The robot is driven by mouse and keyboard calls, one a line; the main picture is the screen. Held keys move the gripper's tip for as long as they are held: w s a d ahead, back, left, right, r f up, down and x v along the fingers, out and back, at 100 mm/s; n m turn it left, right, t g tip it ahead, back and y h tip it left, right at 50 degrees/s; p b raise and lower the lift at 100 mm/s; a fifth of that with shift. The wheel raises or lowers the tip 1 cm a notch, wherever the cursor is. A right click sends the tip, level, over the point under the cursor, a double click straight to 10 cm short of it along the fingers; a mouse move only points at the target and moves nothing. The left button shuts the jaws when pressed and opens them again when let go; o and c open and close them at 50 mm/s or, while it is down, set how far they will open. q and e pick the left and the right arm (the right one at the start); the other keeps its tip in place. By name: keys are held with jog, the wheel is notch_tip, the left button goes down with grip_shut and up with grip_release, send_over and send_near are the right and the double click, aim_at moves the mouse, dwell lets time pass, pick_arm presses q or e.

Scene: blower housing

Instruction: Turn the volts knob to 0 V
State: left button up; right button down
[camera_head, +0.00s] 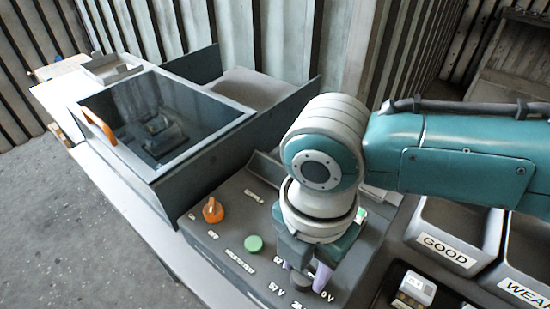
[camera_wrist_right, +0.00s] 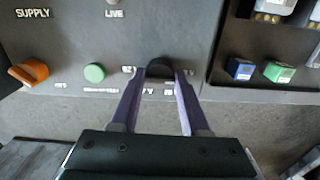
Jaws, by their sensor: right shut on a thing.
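The dark volts knob (camera_head: 301,281) is on the sloped grey control panel (camera_head: 222,262), with voltage markings around it, one reading 0 V. It also shows as a black knob (camera_wrist_right: 160,67) in the right wrist view. My right gripper (camera_head: 303,273) is over the panel with its purple fingers on either side of the knob, shut on it. In the right wrist view the fingertips (camera_wrist_right: 160,74) flank the knob. The knob's pointer is hidden, so I cannot tell its setting. My left gripper is not in view.
An orange supply knob (camera_head: 213,210) and a green button (camera_head: 254,243) are left of the volts knob. A box with a dark window and orange handle (camera_head: 99,126) stands behind. Bins marked GOOD (camera_head: 446,249) and WEAK (camera_head: 524,293) are at the right, near small blocks (camera_wrist_right: 240,68).

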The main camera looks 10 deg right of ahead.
aim_at(305, 271)
jog(key=shift+n, duration=0.3)
jog(key=shift+c, duration=1.9)
grip_release()
jog(key=shift+r, duration=0.1)
notch_tip(305, 271, up, 10)
jog(key=shift+p, duration=0.45)
